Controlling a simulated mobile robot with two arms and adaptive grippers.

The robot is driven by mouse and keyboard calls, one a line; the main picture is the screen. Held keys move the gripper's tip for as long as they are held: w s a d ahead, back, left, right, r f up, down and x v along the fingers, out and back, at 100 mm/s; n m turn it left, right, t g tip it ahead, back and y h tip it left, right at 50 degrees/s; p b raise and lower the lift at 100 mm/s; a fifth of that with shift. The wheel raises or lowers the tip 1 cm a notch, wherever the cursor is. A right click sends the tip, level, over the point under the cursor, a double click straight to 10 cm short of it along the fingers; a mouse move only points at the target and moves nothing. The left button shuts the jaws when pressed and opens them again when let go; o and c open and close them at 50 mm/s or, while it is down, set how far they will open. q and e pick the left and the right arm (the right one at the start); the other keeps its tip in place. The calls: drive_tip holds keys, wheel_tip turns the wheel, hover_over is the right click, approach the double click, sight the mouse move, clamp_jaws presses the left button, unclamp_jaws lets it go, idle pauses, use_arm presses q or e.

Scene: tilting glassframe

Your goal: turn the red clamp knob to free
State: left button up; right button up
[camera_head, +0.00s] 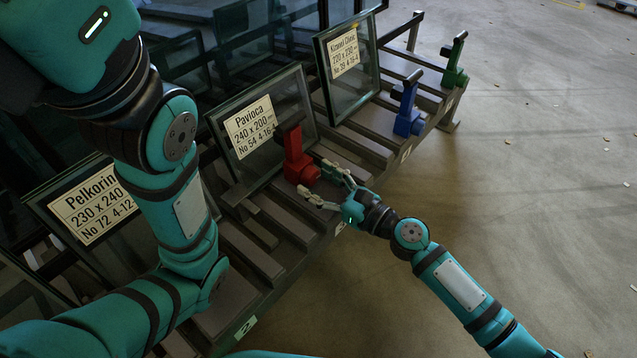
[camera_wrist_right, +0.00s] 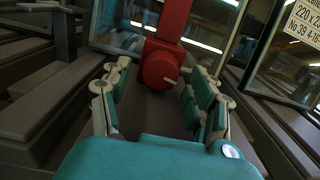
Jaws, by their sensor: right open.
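The red clamp (camera_head: 298,157) stands upright on the rack in front of the glass pane labelled Pavioca (camera_head: 285,95). Its round red knob (camera_wrist_right: 160,66) faces my right wrist camera, with a small light pin at its side. My right gripper (camera_head: 327,184) is open, with its fingers pointing at the clamp's base. In the right wrist view the fingers (camera_wrist_right: 160,95) lie to either side of the knob's near side, and a gap shows between them and the knob. My left arm crosses the left of the head view; its gripper is not in view.
A blue clamp (camera_head: 407,112) and a green clamp (camera_head: 455,65) stand farther along the rack (camera_head: 265,265). Glass panes labelled Pelkorin (camera_head: 60,190) and 220 x 230 (camera_head: 372,75) lean on it. The floor (camera_head: 530,190) to the right is mostly clear.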

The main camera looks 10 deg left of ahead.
drive_tip(key=shift+a, duration=0.15)
drive_tip(key=shift+c, duration=0.4)
drive_tip(key=c, duration=1.1)
drive_tip(key=shift+o, duration=0.2)
drive_tip(key=n, duration=0.4)
drive_tip(key=shift+w, duration=0.1)
drive_tip(key=o, duration=1.1)
drive_tip(key=shift+o, duration=0.2)
